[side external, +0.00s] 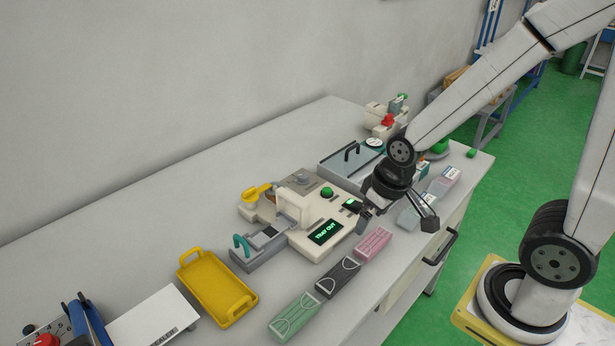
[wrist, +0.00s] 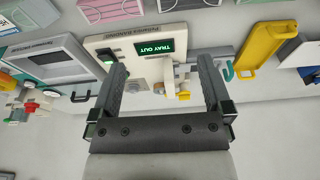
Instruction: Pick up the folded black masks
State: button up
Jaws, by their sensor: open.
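The folded black masks (side external: 338,277) lie as a flat dark bundle near the front edge of the bench, between a pink mask bundle (side external: 373,244) and a green mask bundle (side external: 295,316). In the wrist view, what seems to be the black bundle (wrist: 153,5) is cut off at the top edge. My gripper (side external: 396,218) is open and empty above the bench, beyond the pink bundle and apart from the black masks. Its two fingers are spread wide in the wrist view (wrist: 160,66), with the machine seen between them.
A cream machine with a "TRAY OUT" screen (side external: 325,232) stands behind the bundles. A yellow tray (side external: 216,287) is to its left. More packs (side external: 443,181) lie along the right front edge. Bare bench shows between the yellow tray and green bundle.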

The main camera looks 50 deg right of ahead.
jog(key=f+m, duration=0.1)
jog(key=m, duration=0.2)
jog(key=m+g+y, duration=0.3)
jog(key=m+y, duration=0.1)
jog(key=m, duration=0.8)
send_near(336, 276)
jog(key=m, duration=0.1)
jog(key=f+m, duration=0.1)
jog(key=m, duration=0.1)
jog(key=shift+s+f+y, duration=0.15)
jog(key=shift+s+y, duration=0.15)
jog(key=shift+s, duration=0.1)
jog(key=shift+f, duration=0.1)
jog(key=shift+x, duration=1.2)
jog(key=shift+w+x, duration=0.15)
jog(key=shift+x, duration=0.95)
jog(key=shift+w+x, duration=0.15)
jog(key=shift+x, duration=0.95)
jog(key=shift+a+f, duration=0.2)
jog(key=shift+f, duration=0.15)
